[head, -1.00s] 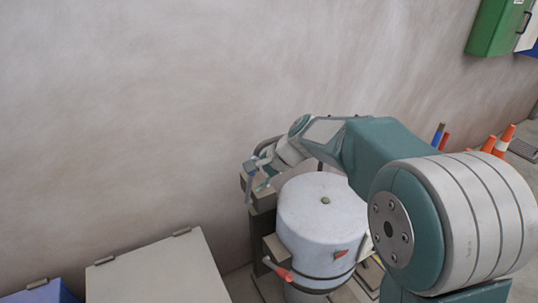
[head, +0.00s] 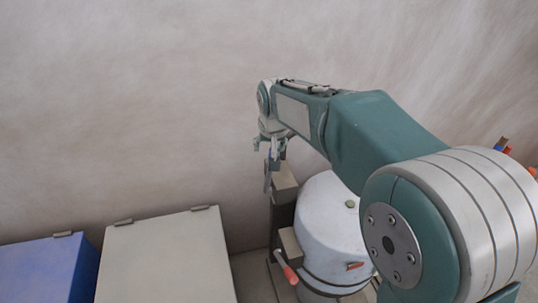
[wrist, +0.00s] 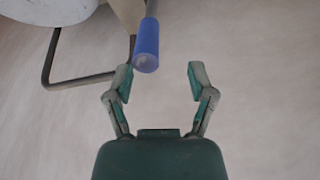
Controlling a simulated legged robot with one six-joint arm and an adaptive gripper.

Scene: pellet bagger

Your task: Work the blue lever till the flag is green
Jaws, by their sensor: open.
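The lever's blue grip (wrist: 146,45) hangs from a grey rod in the wrist view. Its end lies just beyond my fingertips, nearer the left finger. My gripper (wrist: 160,80) is open, with nothing between its fingers. In the head view my gripper (head: 270,146) points down over the grey-brown block (head: 283,180) left of the white drum (head: 328,215). The lever is small and partly hidden by my gripper there. A small red plate (head: 355,266) shows on the drum's front; I cannot tell for sure that it is the flag.
A red-handled lever (head: 287,270) sticks out low beside the drum. A pale box (head: 165,260) and a blue box (head: 45,270) stand to the left. In the wrist view a bent dark pipe (wrist: 48,65) runs left of the grip. The wall (head: 150,100) is behind.

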